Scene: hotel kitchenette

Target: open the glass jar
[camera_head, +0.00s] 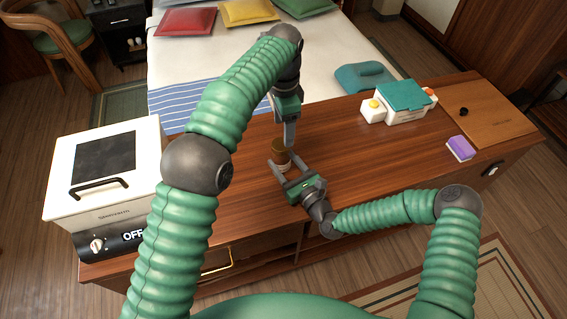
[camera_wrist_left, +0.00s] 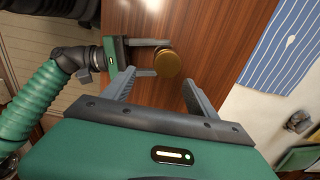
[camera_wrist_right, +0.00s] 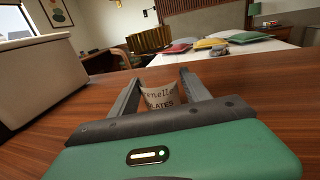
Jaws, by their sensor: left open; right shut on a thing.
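The glass jar (camera_head: 283,164) stands upright on the wooden counter, with its brown-gold lid (camera_head: 278,146) on top. In the right wrist view its printed label (camera_wrist_right: 161,96) and ribbed lid (camera_wrist_right: 148,40) show. My right gripper (camera_head: 286,168) is shut on the jar from the near side, one finger on each side of its body. My left gripper (camera_head: 290,138) points down above and beside the jar. In the left wrist view its two fingers (camera_wrist_left: 158,86) are spread, with the round lid (camera_wrist_left: 168,66) beyond their tips and nothing between them.
A white cooker box (camera_head: 105,168) with a black handle stands at the left end of the counter. A teal-lidded box (camera_head: 403,96), a purple sponge (camera_head: 460,147) and a wooden board (camera_head: 483,112) lie to the right. A bed (camera_head: 240,56) stands behind.

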